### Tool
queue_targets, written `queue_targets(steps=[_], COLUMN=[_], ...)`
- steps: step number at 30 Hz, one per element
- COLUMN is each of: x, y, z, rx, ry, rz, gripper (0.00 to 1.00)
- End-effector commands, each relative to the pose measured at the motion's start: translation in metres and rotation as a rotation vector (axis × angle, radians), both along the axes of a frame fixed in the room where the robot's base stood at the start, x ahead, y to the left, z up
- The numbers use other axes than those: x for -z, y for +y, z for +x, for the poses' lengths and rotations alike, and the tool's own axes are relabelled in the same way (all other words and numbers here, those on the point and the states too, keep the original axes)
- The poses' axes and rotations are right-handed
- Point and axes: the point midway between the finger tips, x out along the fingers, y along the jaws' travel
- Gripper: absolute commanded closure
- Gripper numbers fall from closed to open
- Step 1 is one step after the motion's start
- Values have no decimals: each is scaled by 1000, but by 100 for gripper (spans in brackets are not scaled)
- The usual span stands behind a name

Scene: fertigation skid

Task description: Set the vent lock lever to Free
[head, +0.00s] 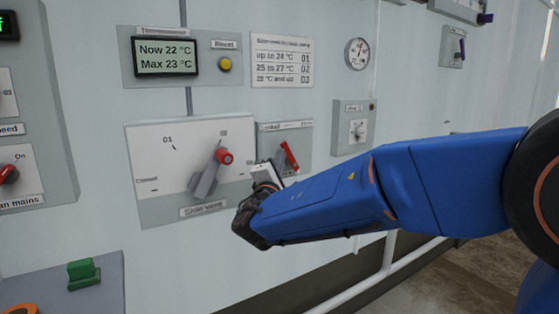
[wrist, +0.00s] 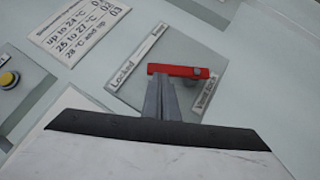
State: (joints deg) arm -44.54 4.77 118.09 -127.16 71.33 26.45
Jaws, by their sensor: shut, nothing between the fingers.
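The vent lock lever (head: 289,157) is a red bar on a small grey wall plate, right of the side vent panel. In the wrist view the red lever (wrist: 178,70) slants from its pivot towards the side of the "Locked" label (wrist: 122,75). The other position label (wrist: 158,29) is too small to read. My gripper (head: 268,174) is at the lower left of the lever in the head view. In the wrist view its shut, empty fingers (wrist: 160,80) end right at the lever's side, near its free end. I cannot tell whether they touch it.
The side vent panel (head: 150,188) with its grey, red-tipped handle (head: 212,168) stands close to the left of my gripper. A thermometer display with a yellow reset button (head: 224,63) and a chart (head: 282,60) are above. A small dial box (head: 345,137) is to the right.

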Motion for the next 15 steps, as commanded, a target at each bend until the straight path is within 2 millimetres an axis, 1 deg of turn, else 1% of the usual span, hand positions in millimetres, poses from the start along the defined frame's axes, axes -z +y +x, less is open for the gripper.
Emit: queue_targets(steps=[8,15], x=[-6,-15], y=[-2,-8], z=[1,5], rx=[0,-1], ry=[33,115], rz=[54,178], gripper=[100,100])
